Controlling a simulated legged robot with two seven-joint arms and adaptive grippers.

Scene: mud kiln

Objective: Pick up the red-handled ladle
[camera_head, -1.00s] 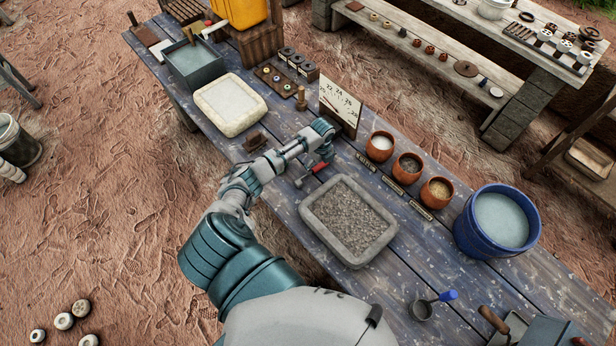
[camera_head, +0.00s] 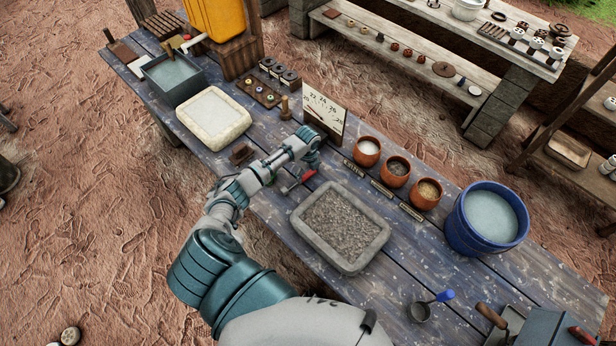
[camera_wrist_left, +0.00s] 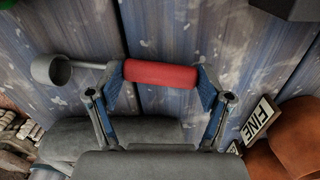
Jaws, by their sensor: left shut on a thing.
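The red-handled ladle has a red handle and a grey bowl, and it shows in the left wrist view (camera_wrist_left: 160,75) with its bowl to the left. My left gripper (camera_wrist_left: 160,84) is shut on the red handle, one finger at each end of it. In the head view the ladle's red handle (camera_head: 308,175) shows just below my left gripper (camera_head: 311,158), over the blue table (camera_head: 265,205). I cannot tell whether the ladle touches the tabletop. My right gripper is not in view.
A grey gravel tray (camera_head: 340,268) lies in front of the ladle. Clay bowls (camera_head: 396,172) and a dial board (camera_head: 324,112) stand behind it. A blue-handled ladle (camera_head: 420,312) and a blue bucket (camera_head: 460,237) are to the right. A cream basin (camera_head: 235,130) is to the left.

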